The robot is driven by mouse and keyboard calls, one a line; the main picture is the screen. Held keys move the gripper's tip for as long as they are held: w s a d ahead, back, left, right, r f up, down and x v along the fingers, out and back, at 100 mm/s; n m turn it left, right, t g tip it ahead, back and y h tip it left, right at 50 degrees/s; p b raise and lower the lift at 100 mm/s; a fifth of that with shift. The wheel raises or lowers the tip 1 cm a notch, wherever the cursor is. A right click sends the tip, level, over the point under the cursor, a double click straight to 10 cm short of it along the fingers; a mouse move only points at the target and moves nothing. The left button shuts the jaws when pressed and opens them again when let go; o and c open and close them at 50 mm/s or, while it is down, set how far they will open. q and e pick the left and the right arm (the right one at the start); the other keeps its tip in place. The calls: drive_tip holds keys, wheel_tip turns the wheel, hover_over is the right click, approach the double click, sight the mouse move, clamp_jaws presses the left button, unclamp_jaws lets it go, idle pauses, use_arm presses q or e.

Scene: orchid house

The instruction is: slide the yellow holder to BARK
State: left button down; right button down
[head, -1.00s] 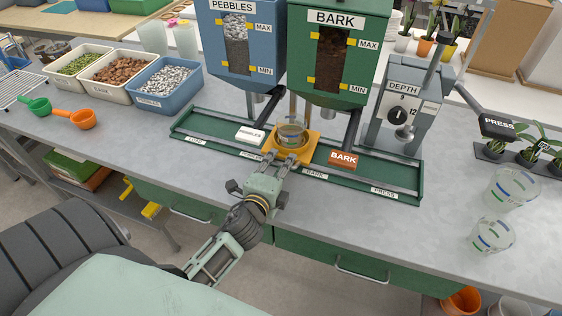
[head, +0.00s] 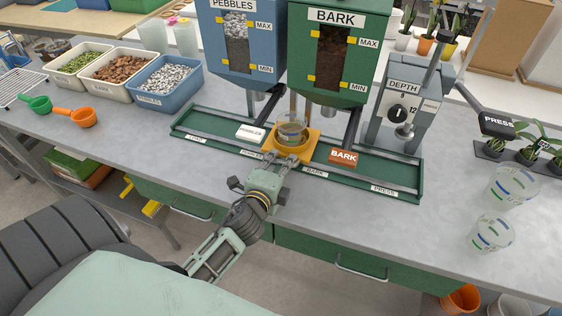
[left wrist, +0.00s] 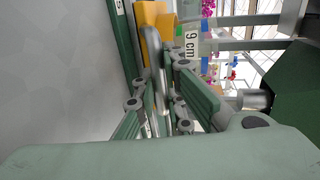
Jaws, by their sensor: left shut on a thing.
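The yellow holder (head: 312,139) sits on the green rail track (head: 222,139), between the PEBBLES and BARK rail labels. A clear cup (head: 291,131) stands in it. My left gripper (head: 281,165) is at the holder's front edge, shut on a metal handle of the holder. In the left wrist view the handle (left wrist: 157,72) runs between the fingers, with the yellow holder (left wrist: 150,35) beyond. The BARK rail label (head: 315,173) is on the front of the track, right of the gripper. My right gripper is not in view.
The blue pebbles hopper (head: 238,75) and green bark hopper (head: 295,60) stand behind the track. An orange BARK plate (head: 343,157) and white PEBBLES plate (head: 250,133) flank the holder. The depth press (head: 385,125) is at right. Clear cups (head: 491,233) stand on the right bench.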

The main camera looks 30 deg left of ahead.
use_arm(q)
drive_tip(key=d, duration=0.3)
drive_tip(key=w+d+b, duration=0.1)
drive_tip(key=d, duration=0.2)
drive_tip(key=w+d, duration=0.1)
drive_tip(key=d, duration=0.2)
drive_tip(key=shift+w+d+f+b, duration=0.15)
drive_tip(key=shift+d+f+b, duration=0.05)
drive_tip(key=shift+d+b, duration=0.1)
drive_tip(key=shift+d, duration=0.25)
drive_tip(key=shift+a, duration=0.4)
drive_tip(key=c, duration=1.8)
unclamp_jaws()
drive_tip(key=shift+d+r, duration=0.15)
